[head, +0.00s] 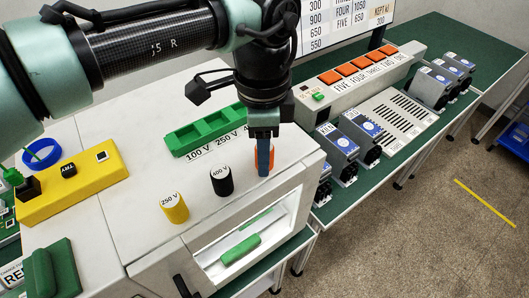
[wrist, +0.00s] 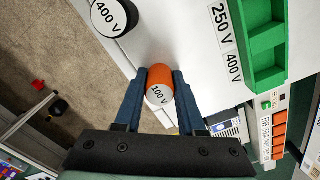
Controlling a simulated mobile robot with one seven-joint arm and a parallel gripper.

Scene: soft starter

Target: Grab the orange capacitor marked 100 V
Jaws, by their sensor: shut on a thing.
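The orange capacitor (wrist: 160,76) is a short cylinder with a white top marked 100 V. In the wrist view it sits between the two blue fingers of my gripper (wrist: 161,88), which touch it on both sides. In the head view my gripper (head: 264,160) points down over the white cabinet top near its front right edge. Only a strip of the orange capacitor (head: 271,160) shows there, beside the fingers. It looks upright at the cabinet top; I cannot tell whether it is lifted clear.
A black 400 V capacitor (head: 221,182) and a yellow 250 V capacitor (head: 174,208) stand to the left. A green tray (head: 206,131) with labelled compartments lies behind. A yellow box (head: 72,184) is at the left. The cabinet's front has a lit opening (head: 250,235).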

